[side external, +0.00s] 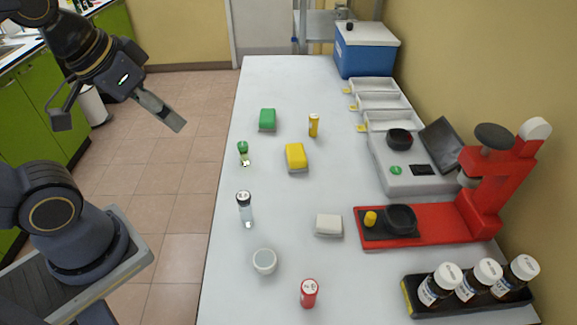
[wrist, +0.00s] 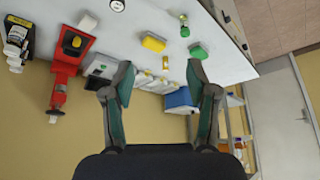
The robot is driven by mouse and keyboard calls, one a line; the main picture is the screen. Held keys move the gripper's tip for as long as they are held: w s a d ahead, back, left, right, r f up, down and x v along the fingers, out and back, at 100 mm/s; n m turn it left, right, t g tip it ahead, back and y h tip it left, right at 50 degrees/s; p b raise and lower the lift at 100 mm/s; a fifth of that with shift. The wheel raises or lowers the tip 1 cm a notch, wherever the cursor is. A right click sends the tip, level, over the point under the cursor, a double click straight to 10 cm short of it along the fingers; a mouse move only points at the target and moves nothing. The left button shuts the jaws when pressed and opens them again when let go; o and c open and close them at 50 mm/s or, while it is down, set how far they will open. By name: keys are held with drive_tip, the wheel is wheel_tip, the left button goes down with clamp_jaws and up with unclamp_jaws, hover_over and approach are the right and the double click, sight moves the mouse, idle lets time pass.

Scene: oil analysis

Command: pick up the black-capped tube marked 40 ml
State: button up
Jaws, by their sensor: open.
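A clear tube (side external: 246,212) with a dark cap that has a pale top stands on the left part of the white table. Its marking is too small to read. In the wrist view, a dark-capped thing (wrist: 117,5) at the top edge looks like this tube, mostly cut off. My gripper (side external: 121,123) is open and empty, off the table's left side, and well apart from the tube. Its two spread fingers also show in the wrist view (wrist: 160,76).
Near the tube are a green-capped tube (side external: 243,153), a white jar (side external: 264,262) and a white block (side external: 328,226). Green (side external: 267,120) and yellow (side external: 296,157) sponges lie farther back. A red press (side external: 485,195) and racked bottles (side external: 438,285) stand right.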

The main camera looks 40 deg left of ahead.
drive_tip(key=n+g, duration=0.3)
drive_tip(key=g, duration=0.3)
hover_over(242, 196)
wheel_tip(242, 196, down, 8)
drive_tip(key=r, duration=0.1)
drive_tip(key=f, duration=1)
drive_tip(key=shift+s+d, duration=0.15)
drive_tip(key=shift+s, duration=0.2)
drive_tip(key=f, duration=0.5)
drive_tip(key=shift+w+f, duration=0.3)
drive_tip(key=shift+w, duration=0.1)
drive_tip(key=shift+c, duration=0.3)
clamp_jaws()
